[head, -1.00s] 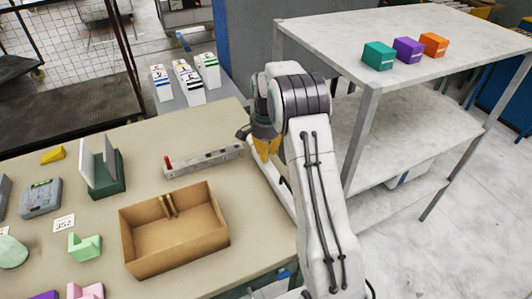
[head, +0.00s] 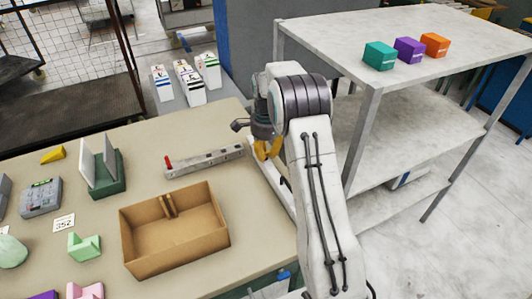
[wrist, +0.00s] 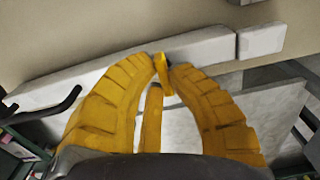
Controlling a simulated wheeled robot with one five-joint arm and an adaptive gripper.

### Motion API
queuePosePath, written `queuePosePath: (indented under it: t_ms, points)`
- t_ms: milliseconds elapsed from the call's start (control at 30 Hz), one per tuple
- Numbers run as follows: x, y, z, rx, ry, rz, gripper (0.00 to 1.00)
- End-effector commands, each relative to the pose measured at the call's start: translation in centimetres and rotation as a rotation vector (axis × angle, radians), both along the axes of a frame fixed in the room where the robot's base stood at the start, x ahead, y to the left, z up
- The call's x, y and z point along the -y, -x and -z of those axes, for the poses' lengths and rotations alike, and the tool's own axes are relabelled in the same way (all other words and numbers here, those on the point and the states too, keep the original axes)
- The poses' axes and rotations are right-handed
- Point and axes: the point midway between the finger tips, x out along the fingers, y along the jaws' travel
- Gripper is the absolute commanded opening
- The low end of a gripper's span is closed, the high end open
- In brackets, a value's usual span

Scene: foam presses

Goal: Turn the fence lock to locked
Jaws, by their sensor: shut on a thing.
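A long pale bar, seemingly the fence, runs along the right edge of the table (head: 258,168); it crosses the wrist view (wrist: 80,80). My gripper (head: 267,150) is over this bar, pointing down. In the wrist view its yellow fingers (wrist: 163,75) come together on a small bright yellow piece (wrist: 160,63), seemingly the fence lock's lever, at the bar's side. A dark bit shows beside it. The fingertips hide part of the lever, and its lock marking cannot be read. In the head view my gripper and arm hide the lock.
A grey bar with a red end (head: 205,160) lies left of my gripper. An open cardboard box (head: 130,245) stands in front of it. A metal shelf (head: 440,100) with three coloured boxes stands close on the right.

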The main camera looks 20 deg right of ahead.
Motion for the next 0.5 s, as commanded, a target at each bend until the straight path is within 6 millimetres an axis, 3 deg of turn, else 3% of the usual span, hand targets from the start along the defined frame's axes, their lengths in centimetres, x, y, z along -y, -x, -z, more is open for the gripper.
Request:
queuePosePath:
  t_ms: [367, 400, 500]
  points:
    - [-0.01, 0.09, 0.13, -0.004, -0.001, 0.004, 0.00]
    - [-0.01, 0.09, 0.14, -0.004, -0.001, 0.004, 0.18]
    - [-0.01, 0.07, 0.12, -0.003, -0.001, 0.003, 0.27]
